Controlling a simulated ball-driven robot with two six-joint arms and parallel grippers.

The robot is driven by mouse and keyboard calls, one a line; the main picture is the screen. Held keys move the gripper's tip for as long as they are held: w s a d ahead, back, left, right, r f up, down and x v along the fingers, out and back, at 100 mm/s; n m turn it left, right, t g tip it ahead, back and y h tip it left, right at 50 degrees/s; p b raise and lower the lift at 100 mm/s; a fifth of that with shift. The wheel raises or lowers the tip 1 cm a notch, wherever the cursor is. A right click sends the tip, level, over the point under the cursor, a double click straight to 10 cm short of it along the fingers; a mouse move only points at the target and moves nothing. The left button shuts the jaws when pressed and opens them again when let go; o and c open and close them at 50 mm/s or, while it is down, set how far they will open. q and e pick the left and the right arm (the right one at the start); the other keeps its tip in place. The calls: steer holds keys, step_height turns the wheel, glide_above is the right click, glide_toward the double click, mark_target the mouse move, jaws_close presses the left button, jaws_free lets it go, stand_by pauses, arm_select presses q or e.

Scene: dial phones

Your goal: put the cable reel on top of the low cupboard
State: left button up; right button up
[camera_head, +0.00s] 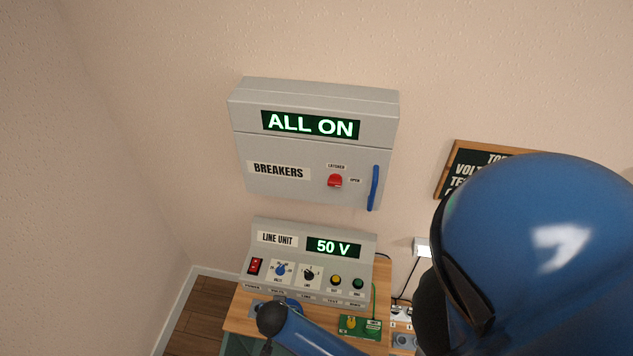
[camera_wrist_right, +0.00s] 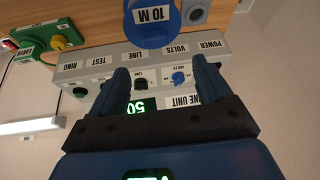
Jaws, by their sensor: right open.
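The cable reel, blue with a "10 M" label, shows in the right wrist view (camera_wrist_right: 152,22) at the top edge, partly cut off. A blue patch (camera_head: 293,302) in the head view, mostly behind my arm, looks like the same reel at the wooden top (camera_head: 238,318). That top has a green-grey body under it; I cannot tell whether it is the low cupboard. My right gripper (camera_wrist_right: 162,72) is open and empty, its fingers pointing towards the reel, which lies beyond the fingertips. My left gripper is not in view.
The line unit (camera_head: 310,262) stands at the back of the wooden top, below the wall-mounted breaker box (camera_head: 310,150) with its blue handle. A green board (camera_head: 360,326) lies to the right with a cable. My blue arm hides the lower right.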

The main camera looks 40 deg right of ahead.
steer(key=s+d+r+n+t+y, duration=0.1)
steer(key=s+r+t, duration=0.3)
steer(key=r, duration=0.4)
steer(key=s+d+r+n+t, duration=0.2)
steer(key=s+r+n+t, duration=0.2)
steer(key=r, duration=0.5)
steer(key=s+d+r+n+t+y, duration=0.1)
steer(key=s+d+r+n+t, duration=0.1)
steer(key=r, duration=0.6)
steer(key=s+n+t, duration=0.1)
steer(key=s+t, duration=0.1)
steer(key=t, duration=0.1)
steer(key=shift+r+t+y, duration=0.3)
steer(key=shift+r+t, duration=0.1)
steer(key=shift+s, duration=0.15)
